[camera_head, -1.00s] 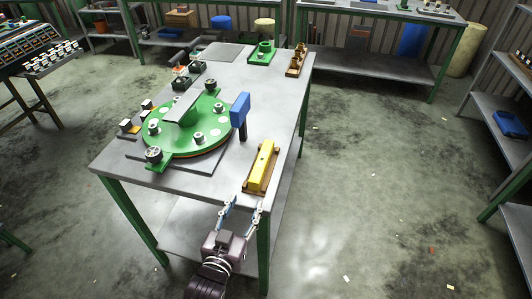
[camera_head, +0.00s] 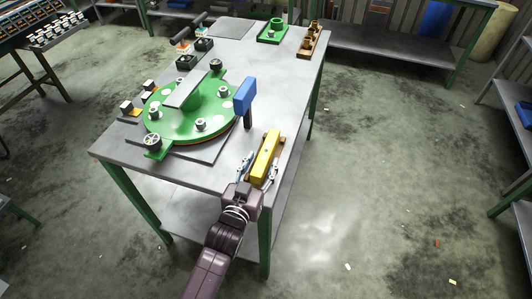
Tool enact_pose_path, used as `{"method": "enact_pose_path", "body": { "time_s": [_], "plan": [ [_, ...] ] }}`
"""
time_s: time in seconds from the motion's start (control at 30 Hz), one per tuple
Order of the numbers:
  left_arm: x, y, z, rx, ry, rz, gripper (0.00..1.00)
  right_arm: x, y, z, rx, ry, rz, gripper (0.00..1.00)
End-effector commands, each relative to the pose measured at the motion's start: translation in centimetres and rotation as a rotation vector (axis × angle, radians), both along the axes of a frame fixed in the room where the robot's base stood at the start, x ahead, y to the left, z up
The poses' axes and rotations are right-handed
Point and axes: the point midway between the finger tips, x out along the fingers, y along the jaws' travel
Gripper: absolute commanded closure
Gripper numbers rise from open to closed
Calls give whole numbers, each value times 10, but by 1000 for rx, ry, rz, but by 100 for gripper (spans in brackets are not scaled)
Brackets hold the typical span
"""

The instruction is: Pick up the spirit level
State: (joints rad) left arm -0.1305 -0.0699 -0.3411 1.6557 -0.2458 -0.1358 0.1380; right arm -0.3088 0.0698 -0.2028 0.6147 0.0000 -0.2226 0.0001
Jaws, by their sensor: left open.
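The yellow spirit level (camera_head: 264,157) lies in a brown wooden holder (camera_head: 281,157) near the front right corner of the grey table. My left gripper (camera_head: 257,172) is open at the near end of the spirit level. One finger is on the left of the level's near end and the other on its right; I cannot tell whether they touch it. The gripper's wrist hangs just past the table's front edge. My right gripper does not show.
A green disc fixture (camera_head: 190,125) with several small parts fills the table's left middle. A blue block on a dark post (camera_head: 245,98) stands just left of and behind the spirit level. A green tray (camera_head: 273,31) and a wooden rack (camera_head: 312,42) stand at the back.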

Motion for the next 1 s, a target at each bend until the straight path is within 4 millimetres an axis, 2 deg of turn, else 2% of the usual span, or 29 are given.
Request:
{"method": "enact_pose_path", "body": {
  "time_s": [0.1,0.2,0.47,0.9,1.0],
  "plan": [
    [16,-6,-1,0,-1,0,55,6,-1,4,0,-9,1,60],
    [23,-8,-3,0,-1,-1,55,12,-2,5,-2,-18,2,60],
    [25,-9,-4,-1,0,0,55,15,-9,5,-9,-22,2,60],
    [24,-8,-4,0,0,0,100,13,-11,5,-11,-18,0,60],
    [25,-9,-2,-1,-4,-1,100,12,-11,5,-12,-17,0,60]
  ]
}}
